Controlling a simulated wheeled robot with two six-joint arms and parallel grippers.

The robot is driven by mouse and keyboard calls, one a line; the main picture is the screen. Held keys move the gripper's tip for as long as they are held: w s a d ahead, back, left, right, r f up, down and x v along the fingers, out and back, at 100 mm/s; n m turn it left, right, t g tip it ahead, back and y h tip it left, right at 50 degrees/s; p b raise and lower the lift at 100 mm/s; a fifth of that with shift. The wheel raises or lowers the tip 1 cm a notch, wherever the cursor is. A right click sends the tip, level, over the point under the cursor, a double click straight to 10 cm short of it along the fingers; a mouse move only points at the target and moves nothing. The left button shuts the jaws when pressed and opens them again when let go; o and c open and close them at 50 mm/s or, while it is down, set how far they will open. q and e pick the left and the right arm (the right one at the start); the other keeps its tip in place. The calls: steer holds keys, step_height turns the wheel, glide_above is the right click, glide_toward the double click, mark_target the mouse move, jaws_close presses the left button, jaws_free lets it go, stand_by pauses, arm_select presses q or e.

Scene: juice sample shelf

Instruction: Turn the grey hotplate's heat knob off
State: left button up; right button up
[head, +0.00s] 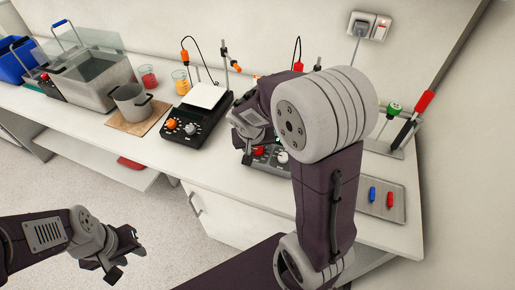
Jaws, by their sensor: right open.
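The grey hotplate (247,158) stands on the bench, mostly hidden behind my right arm. Its front shows a red knob (259,151) and a pale knob (283,156). I cannot read the knobs' settings, nor tell which one is for heat. My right gripper (248,122) is open, just above and behind the knobs in the picture; contact with the hotplate cannot be made out. My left gripper (126,257) hangs over the floor in front of the bench, its fingers apart and empty.
A black hotplate (187,131) with orange and white knobs stands to the left. At right, a tray (378,202) holds a blue and a red item.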

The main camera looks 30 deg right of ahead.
steer(key=shift+d+f, duration=0.1)
steer(key=shift+f, duration=0.05)
jaws_close()
steer(key=shift+n, duration=0.4)
steer(key=shift+n+p, duration=0.75)
steer(key=shift+n, duration=0.45)
steer(key=shift+n+y+p, duration=0.3)
steer(key=shift+n+p, duration=0.4)
steer(key=shift+n, duration=0.7)
jaws_free()
